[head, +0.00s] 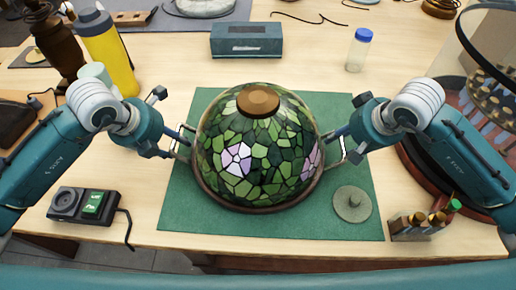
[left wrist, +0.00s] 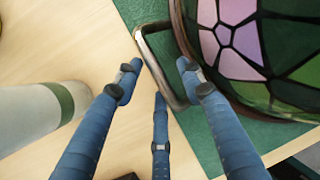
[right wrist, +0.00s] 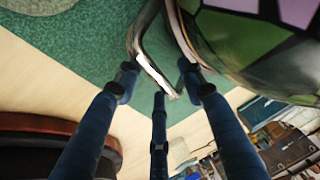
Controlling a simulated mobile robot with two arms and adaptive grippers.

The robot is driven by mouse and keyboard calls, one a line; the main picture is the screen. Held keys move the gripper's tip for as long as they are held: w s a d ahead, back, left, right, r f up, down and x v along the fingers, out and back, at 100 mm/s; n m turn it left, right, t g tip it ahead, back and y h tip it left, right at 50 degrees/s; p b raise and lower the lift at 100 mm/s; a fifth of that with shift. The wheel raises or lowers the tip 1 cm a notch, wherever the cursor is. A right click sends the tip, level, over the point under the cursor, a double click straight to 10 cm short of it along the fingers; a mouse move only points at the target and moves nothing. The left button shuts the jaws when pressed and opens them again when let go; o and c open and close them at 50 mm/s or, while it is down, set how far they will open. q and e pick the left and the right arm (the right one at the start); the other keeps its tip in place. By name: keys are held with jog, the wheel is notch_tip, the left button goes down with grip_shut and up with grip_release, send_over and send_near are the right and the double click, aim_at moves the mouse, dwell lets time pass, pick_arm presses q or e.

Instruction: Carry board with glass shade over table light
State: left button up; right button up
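The stained-glass shade (head: 245,150), green with pale pink flowers and a brown cap, stands upright over the green mat. A brown round rim (head: 262,210) shows under it, probably the board's edge; the rest of the board is hidden. A metal handle sticks out at each side. My left gripper (head: 172,146) is open, its fingers on either side of the left handle (left wrist: 150,58). My right gripper (head: 340,142) is open, its fingers on either side of the right handle (right wrist: 150,65). Both handles appear unclamped. I cannot make out a table light.
The green mat (head: 190,215) also holds a grey-green disc with a knob (head: 352,204). A small block with several parts (head: 417,226) stands right, a black device (head: 82,205) left. A teal box (head: 246,39) and blue-capped bottle (head: 358,50) stand behind.

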pick_arm(q)
grip_shut()
pick_arm(e)
grip_shut()
